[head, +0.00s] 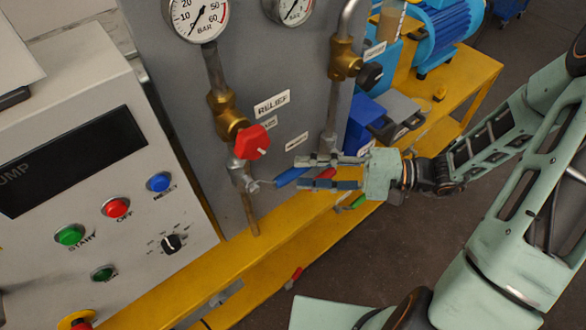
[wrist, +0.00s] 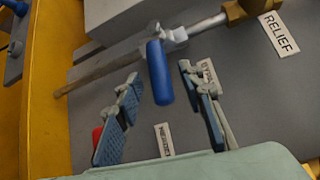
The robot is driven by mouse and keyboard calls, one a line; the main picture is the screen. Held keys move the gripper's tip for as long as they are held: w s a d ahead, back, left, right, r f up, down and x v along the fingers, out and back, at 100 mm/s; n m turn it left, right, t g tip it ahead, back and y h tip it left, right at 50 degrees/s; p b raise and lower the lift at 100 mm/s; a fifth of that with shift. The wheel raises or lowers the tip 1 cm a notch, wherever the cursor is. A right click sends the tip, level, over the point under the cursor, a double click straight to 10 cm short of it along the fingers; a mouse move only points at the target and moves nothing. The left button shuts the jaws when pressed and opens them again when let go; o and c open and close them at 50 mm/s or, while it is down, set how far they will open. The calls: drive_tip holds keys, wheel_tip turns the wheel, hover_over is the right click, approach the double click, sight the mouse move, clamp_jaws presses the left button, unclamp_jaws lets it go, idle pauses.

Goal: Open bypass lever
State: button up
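A blue-handled lever (head: 291,176) sits on a small valve on the drain pipe below the red relief knob. It also shows in the wrist view (wrist: 159,72), pointing from its metal fitting toward my gripper. A label partly hidden by a finger stands beside it; its full text cannot be read there. My gripper (head: 304,172) is open, its two fingers on either side of the blue handle's end. In the wrist view the handle lies between the fingertips, with gaps on both sides and no visible contact.
A red handle (head: 326,174) shows behind my fingers, and a green handle (head: 358,201) lies further right. The red relief knob (head: 251,142) is just above. The grey panel (head: 290,110) stands close behind; a yellow frame (head: 265,246) runs below.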

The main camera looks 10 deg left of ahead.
sight(282, 178)
drive_tip(key=shift+s+a+f, duration=0.1)
drive_tip(key=shift+a, duration=0.8)
drive_tip(key=shift+s+a+f, duration=0.1)
drive_tip(key=shift+a, duration=0.75)
clamp_jaws()
